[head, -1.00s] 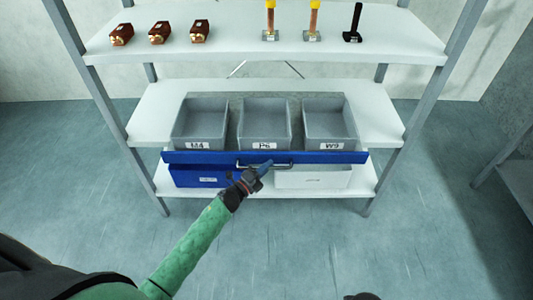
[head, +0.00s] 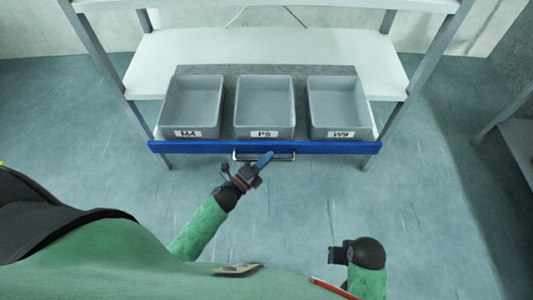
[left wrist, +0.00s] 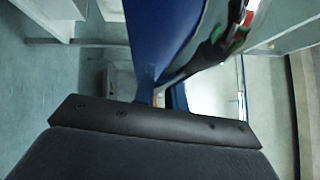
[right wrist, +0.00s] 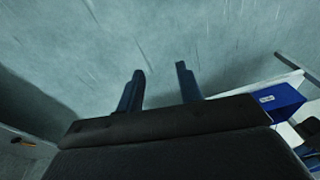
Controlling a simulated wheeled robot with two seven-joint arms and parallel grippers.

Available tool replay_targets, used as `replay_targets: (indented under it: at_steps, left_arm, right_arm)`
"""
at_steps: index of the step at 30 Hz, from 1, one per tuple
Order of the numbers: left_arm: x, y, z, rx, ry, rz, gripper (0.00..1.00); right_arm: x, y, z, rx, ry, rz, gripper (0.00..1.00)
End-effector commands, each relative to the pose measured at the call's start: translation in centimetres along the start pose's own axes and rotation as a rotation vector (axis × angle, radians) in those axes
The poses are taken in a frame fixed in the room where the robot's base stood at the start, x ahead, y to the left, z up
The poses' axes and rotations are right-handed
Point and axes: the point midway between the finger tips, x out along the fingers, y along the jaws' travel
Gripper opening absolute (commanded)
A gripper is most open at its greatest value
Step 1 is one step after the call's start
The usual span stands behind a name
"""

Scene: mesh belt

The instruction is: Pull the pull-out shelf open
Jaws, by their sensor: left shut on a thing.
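The pull-out shelf has a blue front edge (head: 190,147) and a grey top, and it juts out well beyond the white rack board behind it. A metal bar handle (head: 240,156) is fixed to the middle of its front. My left gripper (head: 264,159) is at this handle, shut on it; the fingers hide part of the bar. In the left wrist view a blue surface fills the upper middle, and the grip itself is hard to make out. My right gripper (right wrist: 160,85) is open and empty, with its fingers apart over the floor.
Three grey bins, labelled M4 (head: 192,104), P5 (head: 265,104) and W9 (head: 335,104), stand upright on the pull-out shelf. The rack's white board (head: 240,48) behind is bare. A blue box (right wrist: 278,101) shows low in the right wrist view. Floor in front is clear.

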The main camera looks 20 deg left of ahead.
Motion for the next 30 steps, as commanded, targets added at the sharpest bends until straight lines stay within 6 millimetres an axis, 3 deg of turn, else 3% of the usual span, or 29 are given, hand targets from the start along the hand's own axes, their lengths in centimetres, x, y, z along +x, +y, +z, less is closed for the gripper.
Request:
replay_targets:
  at_steps: [9, 10, 13, 26, 30]
  left_arm:
    - [-0.1, 0.1, 0.0, 0.0, -0.001, 0.002, 0.0]
    - [-0.1, 0.1, 0.0, 0.0, -0.001, 0.002, 0.15]
    - [-0.1, 0.1, 0.0, 0.0, 0.0, 0.001, 0.34]
    - [-0.8, 0.1, -0.1, -0.001, 0.0, 0.001, 0.34]
    - [-2.3, 0.3, -0.1, -0.001, 0.0, 0.002, 0.34]
  right_arm:
    - [0.3, 0.4, 0.3, -0.007, -0.008, 0.008, 0.36]
    - [0.3, 0.5, 0.3, -0.008, -0.009, 0.009, 0.36]
    - [0.4, 0.7, 0.4, -0.011, -0.011, 0.013, 0.36]
    - [0.5, 0.3, 0.4, -0.004, -0.014, 0.005, 0.36]
    - [-2.6, 0.0, 0.5, 0.0, -0.003, -0.001, 0.36]
